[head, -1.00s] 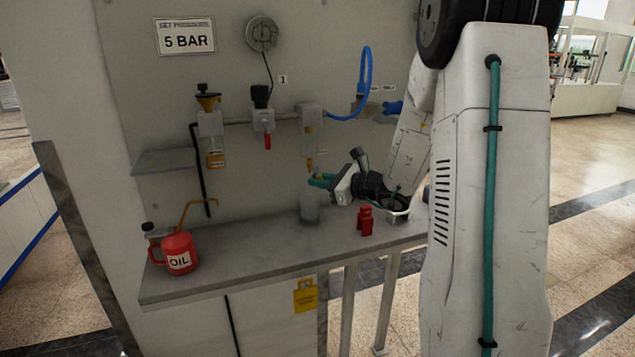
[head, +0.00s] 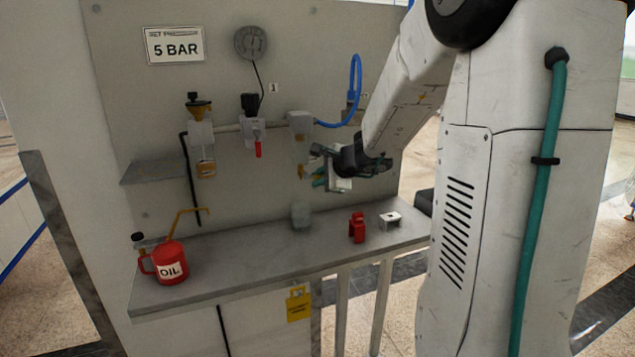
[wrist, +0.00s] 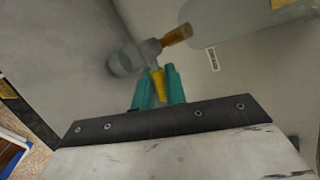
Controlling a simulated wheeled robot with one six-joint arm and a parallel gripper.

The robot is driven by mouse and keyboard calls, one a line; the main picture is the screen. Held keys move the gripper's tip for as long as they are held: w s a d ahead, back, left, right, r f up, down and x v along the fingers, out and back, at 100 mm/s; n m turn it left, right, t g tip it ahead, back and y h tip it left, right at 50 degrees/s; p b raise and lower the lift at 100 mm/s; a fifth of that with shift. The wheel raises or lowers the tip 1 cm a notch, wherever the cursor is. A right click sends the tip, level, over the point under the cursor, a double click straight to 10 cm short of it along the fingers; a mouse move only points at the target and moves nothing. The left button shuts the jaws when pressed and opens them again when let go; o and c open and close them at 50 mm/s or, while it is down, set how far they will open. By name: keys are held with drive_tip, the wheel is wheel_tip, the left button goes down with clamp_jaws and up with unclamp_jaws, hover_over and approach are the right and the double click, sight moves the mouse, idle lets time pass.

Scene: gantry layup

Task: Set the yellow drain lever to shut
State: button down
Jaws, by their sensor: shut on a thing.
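The yellow drain lever (wrist: 158,88) sits between the teal fingers of my gripper (wrist: 159,82) in the wrist view. My gripper is shut on it. The lever runs from a small grey valve body (wrist: 150,48) toward my gripper. A brass pipe stub (wrist: 178,35) joins the valve to a pale bowl (wrist: 230,20). In the head view my gripper (head: 319,178) is just right of and below the brass fitting (head: 301,171) under the lubricator bowl (head: 300,150). The lever is too small and covered there to read its angle.
The bench (head: 235,260) below holds a red oil can (head: 171,263), a grey cup (head: 301,216), a red part (head: 357,228) and a white block (head: 390,220). A regulator with a red lever (head: 258,149) hangs left of my gripper. A blue hose (head: 356,85) loops above.

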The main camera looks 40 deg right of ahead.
drive_tip(key=shift+d+r+n+g+h, duration=0.1)
drive_tip(key=shift+r+n+g+h, duration=0.3)
drive_tip(key=shift+r+n+h, duration=0.45)
drive_tip(key=shift+f+h, duration=0.15)
drive_tip(key=shift+h, duration=0.1)
drive_tip(key=c, duration=1.5)
unclamp_jaws()
drive_tip(key=shift+f, duration=0.1)
drive_tip(key=v, duration=0.7)
drive_tip(key=shift+s+r, duration=0.25)
drive_tip(key=shift+s, duration=0.05)
